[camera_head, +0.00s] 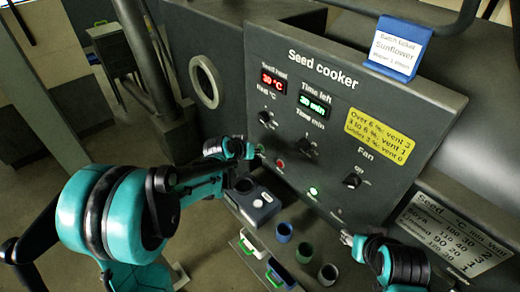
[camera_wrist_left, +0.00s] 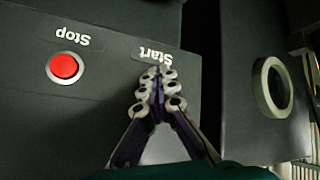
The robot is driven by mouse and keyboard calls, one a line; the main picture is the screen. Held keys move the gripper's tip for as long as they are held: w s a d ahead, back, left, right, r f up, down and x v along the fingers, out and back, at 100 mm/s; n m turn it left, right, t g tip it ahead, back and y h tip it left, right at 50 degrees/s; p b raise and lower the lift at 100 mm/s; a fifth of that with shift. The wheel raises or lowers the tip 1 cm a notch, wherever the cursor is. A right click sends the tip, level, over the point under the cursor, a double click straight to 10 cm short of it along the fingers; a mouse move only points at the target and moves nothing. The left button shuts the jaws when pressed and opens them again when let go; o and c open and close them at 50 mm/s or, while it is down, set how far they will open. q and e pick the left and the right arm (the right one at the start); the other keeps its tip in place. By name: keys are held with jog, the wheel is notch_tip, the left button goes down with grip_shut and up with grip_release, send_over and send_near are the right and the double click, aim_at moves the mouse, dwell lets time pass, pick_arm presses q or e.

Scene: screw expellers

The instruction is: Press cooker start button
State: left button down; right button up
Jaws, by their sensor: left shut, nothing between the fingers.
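The seed cooker's panel (camera_head: 330,120) stands upright in front of me. My left gripper (camera_head: 250,150) is shut and empty at the panel's lower left, left of the red stop button (camera_head: 280,163). In the left wrist view the closed fingertips (camera_wrist_left: 158,75) lie over the spot just beside the upside-down "Start" label (camera_wrist_left: 152,55). The start button is hidden behind them there; I cannot tell whether they touch it. The red stop button (camera_wrist_left: 65,67) is uncovered to their left. My right gripper (camera_head: 352,240) is low at the right, apart from the panel; its jaws are unclear.
The panel displays read 30 °C and 30 min. A fan knob (camera_head: 352,181) and a lit green lamp (camera_head: 313,190) are to the right. A grey device (camera_head: 258,203) and several cups, including a blue one (camera_head: 283,232), stand below. A yellow vent note (camera_head: 376,134) is on the panel.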

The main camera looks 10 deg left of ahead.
pick_arm(q)
jog(key=shift+s+a, duration=0.55)
jog(key=shift+s, duration=0.1)
jog(key=s+a, duration=0.1)
jog(key=s, duration=0.1)
jog(key=s+a, duration=0.2)
dwell(0.4)
dwell(0.6)
jog(key=s+r+g+y+b, duration=0.1)
jog(key=s+y+b, duration=0.2)
jog(key=s, duration=2.1)
jog(key=shift+d+r+g, duration=0.15)
jog(key=shift+d+g, duration=0.15)
jog(key=shift+d, duration=0.1)
